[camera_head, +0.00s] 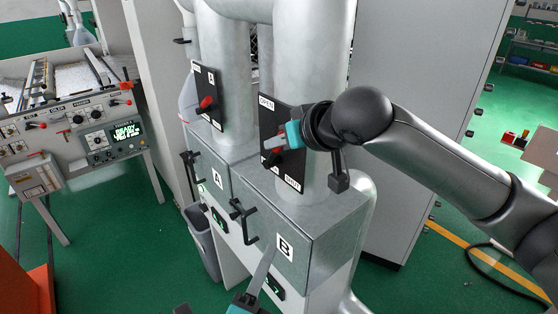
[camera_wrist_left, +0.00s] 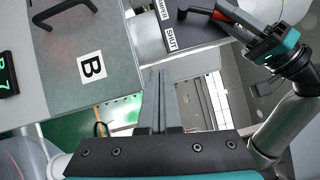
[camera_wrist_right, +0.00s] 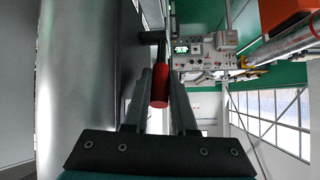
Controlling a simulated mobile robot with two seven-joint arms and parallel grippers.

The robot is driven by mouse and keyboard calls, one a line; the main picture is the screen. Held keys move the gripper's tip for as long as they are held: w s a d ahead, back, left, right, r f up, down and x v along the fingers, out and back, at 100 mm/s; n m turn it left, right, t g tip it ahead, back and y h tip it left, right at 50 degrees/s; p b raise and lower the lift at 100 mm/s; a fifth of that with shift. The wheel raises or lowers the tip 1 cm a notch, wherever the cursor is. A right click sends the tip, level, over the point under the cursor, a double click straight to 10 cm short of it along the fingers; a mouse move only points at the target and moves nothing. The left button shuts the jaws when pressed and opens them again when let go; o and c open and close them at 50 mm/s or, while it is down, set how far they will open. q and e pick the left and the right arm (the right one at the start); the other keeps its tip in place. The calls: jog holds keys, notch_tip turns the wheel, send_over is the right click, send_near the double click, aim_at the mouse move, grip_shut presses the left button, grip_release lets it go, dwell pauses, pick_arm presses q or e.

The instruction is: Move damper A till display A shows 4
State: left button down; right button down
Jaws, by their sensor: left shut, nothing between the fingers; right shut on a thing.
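Damper A's red lever (camera_head: 206,103) sits on a black panel on the left pipe. Display A (camera_head: 219,220) is a small dark window with green marks under the label A; its digit is too small to read. My right gripper (camera_head: 275,143) is shut on damper B's red lever handle (camera_wrist_right: 160,86), on the right pipe's panel marked OPEN and SHUT. Display B (camera_wrist_left: 7,75) shows a green 7 in the left wrist view. My left gripper (camera_head: 267,257) is shut and empty, in front of the box labelled B.
The metal boxes (camera_head: 320,228) under the pipes carry black handles (camera_head: 243,220). A control console (camera_head: 85,125) stands at the left, and a grey bin (camera_head: 204,240) stands by the boxes. Green floor is open at the lower left.

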pick_arm(q)
notch_tip(320, 180, up, 9)
jog(key=s+m+t+h, duration=0.1)
jog(key=m+t+h, duration=0.1)
jog(key=m, duration=0.1)
jog(key=a+r+x, duration=0.1)
jog(key=a+x, duration=0.1)
jog(key=x, duration=1)
jog(key=shift+w, duration=0.65)
jog(key=shift+r, duration=0.15)
